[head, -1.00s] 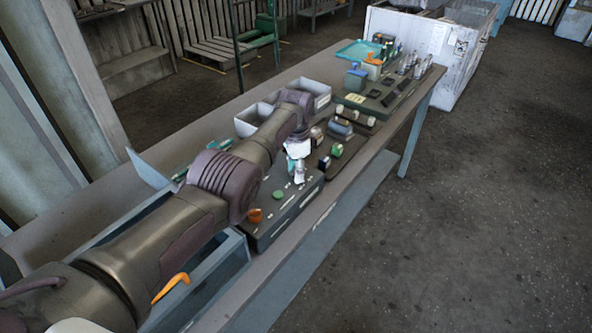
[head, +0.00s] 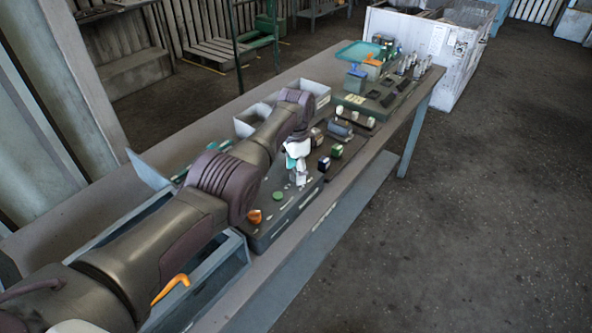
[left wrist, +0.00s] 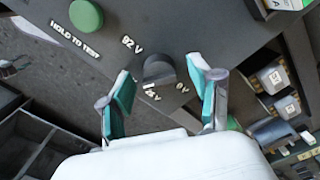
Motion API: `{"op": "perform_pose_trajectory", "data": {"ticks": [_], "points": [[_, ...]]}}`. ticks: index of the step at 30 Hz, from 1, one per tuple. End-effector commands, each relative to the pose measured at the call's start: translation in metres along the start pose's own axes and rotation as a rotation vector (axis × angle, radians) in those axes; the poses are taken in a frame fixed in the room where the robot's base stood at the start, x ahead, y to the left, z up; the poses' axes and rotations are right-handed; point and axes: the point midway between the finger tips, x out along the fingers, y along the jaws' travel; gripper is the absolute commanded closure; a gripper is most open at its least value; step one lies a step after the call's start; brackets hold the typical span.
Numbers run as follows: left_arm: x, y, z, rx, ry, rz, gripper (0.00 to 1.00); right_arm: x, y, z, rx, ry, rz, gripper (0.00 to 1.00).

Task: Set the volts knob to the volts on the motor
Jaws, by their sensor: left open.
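The volts knob (left wrist: 158,69) is a dark rounded knob on the dark test panel (left wrist: 215,28), seen in the left wrist view. Printed volt marks surround it; one looks like 82 V and one like 0 V, the third is partly hidden. My left gripper (left wrist: 162,80) is open, its two teal-padded fingers on either side of the knob with gaps; contact is not visible. In the head view my left gripper (head: 298,174) is over the test panel (head: 262,238), and the knob is hidden there. The motor and its volt label cannot be made out clearly.
A green button (left wrist: 86,15) marked HOLD TO TEST is on the panel. Several small labelled blocks (left wrist: 273,77) sit in a rack at right.

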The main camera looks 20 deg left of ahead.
Motion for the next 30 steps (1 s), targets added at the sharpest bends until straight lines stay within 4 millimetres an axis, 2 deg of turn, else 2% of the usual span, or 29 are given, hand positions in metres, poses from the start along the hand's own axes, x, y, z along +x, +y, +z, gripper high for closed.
{"op": "perform_pose_trajectory", "data": {"ticks": [5, 12, 16, 21, 30], "points": [[-0.025, -0.001, 0.0, 0.0, 0.004, -0.004, 0.37, 0.0, -0.001, -0.001, 0.001, 0.001, -0.001, 0.6], [-0.079, -0.001, 0.0, 0.0, 0.003, -0.004, 0.37, 0.0, -0.001, -0.001, 0.001, 0.001, -0.002, 0.6], [-0.1, -0.001, -0.001, 0.0, 0.003, -0.004, 0.37, 0.0, -0.002, -0.001, 0.001, 0.001, -0.002, 0.6], [-0.114, -0.001, 0.0, -0.001, 0.001, -0.002, 0.37, 0.0, -0.002, -0.001, 0.001, 0.001, -0.002, 0.6], [-0.116, 0.0, 0.0, 0.0, 0.001, -0.001, 0.37, 0.0, -0.002, -0.001, 0.001, 0.001, -0.002, 0.6]]}}
